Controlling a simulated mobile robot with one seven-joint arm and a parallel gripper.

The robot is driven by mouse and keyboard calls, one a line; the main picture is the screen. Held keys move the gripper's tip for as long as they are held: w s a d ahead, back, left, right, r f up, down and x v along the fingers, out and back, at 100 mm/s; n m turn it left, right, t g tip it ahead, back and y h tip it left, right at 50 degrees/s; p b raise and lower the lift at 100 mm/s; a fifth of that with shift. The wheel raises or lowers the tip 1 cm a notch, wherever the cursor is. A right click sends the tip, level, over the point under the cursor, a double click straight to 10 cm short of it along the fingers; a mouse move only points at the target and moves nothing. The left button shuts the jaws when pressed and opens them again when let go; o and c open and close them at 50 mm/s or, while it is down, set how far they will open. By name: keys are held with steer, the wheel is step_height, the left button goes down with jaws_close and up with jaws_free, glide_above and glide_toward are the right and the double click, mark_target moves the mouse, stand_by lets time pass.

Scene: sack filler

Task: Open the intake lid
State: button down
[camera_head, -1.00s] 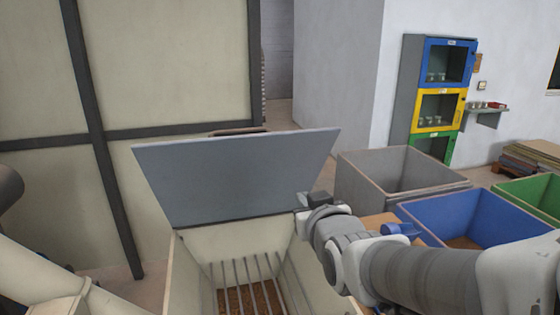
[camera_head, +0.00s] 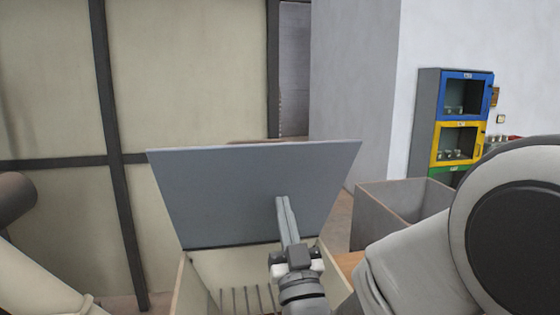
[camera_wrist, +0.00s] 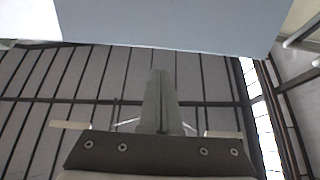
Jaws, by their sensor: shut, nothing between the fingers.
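The intake lid (camera_head: 235,190) is a flat blue-grey panel. It stands raised at the back of the cream intake box (camera_head: 186,295), leaning, with the box mouth uncovered in front of it. Part of a grate of bars shows inside the box. My gripper (camera_head: 281,202) points up in front of the lid's inner face, right of its middle. Its fingers are together and empty; whether they touch the lid is unclear. In the wrist view the shut fingers (camera_wrist: 159,76) point toward the lid (camera_wrist: 170,22), which fills the top of the picture.
A grey bin (camera_head: 390,212) stands to the right of the intake box. Behind it is a cabinet (camera_head: 425,120) with blue, yellow and green compartments. A large cream panel with dark beams (camera_head: 120,200) stands behind the lid. My arm covers the lower right.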

mark_target(271, 146)
steer(key=p+x, duration=0.3)
steer(key=x, duration=1)
steer(key=shift+w+r+p, duration=0.2)
steer(key=shift+r+p, duration=0.05)
steer(key=shift+p, duration=0.05)
steer(key=w+a+r+g+p, duration=0.1)
steer(key=w, duration=0.2)
steer(key=w+r+p, duration=0.2)
steer(key=w, duration=0.1)
steer(key=w+a+r+g+p, duration=0.1)
steer(key=w+r, duration=0.1)
steer(key=shift+w+a+r+g+h+p, duration=0.15)
steer(key=shift+w+a+g+h+p, duration=0.15)
steer(key=shift+w+h+p, duration=0.1)
